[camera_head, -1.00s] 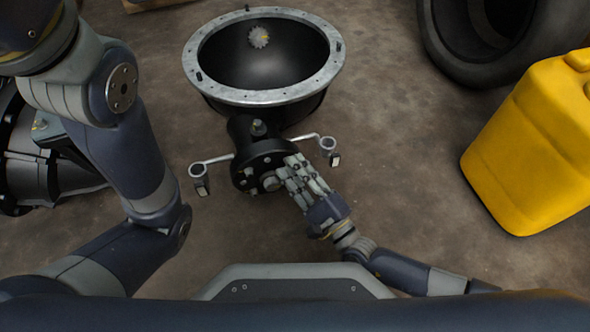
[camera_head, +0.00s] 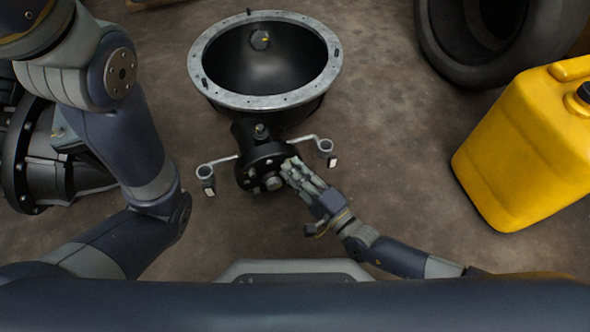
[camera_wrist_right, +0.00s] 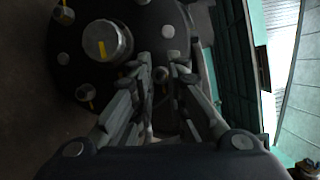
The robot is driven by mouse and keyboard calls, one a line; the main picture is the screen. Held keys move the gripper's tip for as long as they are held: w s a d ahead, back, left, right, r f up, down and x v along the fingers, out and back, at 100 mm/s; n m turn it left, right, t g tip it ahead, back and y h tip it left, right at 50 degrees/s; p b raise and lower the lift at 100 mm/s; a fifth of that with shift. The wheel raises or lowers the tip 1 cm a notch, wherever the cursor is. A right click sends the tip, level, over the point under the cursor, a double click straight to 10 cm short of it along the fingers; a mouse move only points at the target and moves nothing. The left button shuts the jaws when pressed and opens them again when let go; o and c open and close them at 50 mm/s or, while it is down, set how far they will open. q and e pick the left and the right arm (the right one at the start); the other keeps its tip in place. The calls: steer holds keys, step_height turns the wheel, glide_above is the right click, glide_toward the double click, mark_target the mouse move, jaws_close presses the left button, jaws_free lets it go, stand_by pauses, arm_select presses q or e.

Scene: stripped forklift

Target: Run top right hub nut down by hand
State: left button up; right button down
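The black hub (camera_head: 262,170) sits at the front of the dark housing, with a silver centre piece and several bolts on its face. The centre piece (camera_wrist_right: 105,40) has a yellow mark in the right wrist view. My right gripper (camera_head: 288,166) reaches the upper right of the hub. In the right wrist view its fingers (camera_wrist_right: 161,68) stand on either side of a small nut or stud (camera_wrist_right: 160,76). The fingers partly hide it, and I cannot tell whether they touch it. My left arm shows at the left, but its gripper is out of view.
A metal-rimmed bowl-shaped housing (camera_head: 207,85) stands behind the hub. Lug arms with ring ends stick out left (camera_head: 206,175) and right (camera_head: 325,147). A yellow canister (camera_head: 515,150) and a black tyre (camera_head: 455,60) are at the right. Bare floor lies between.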

steer(key=m+b, duration=0.2)
steer(key=b, duration=0.1)
steer(key=m+t+b, duration=0.1)
steer(key=m+b, duration=0.1)
steer(key=b, duration=0.1)
steer(key=shift+m+t, duration=0.3)
steer(key=c, duration=1.8)
jaws_free()
steer(key=shift+o, duration=0.2)
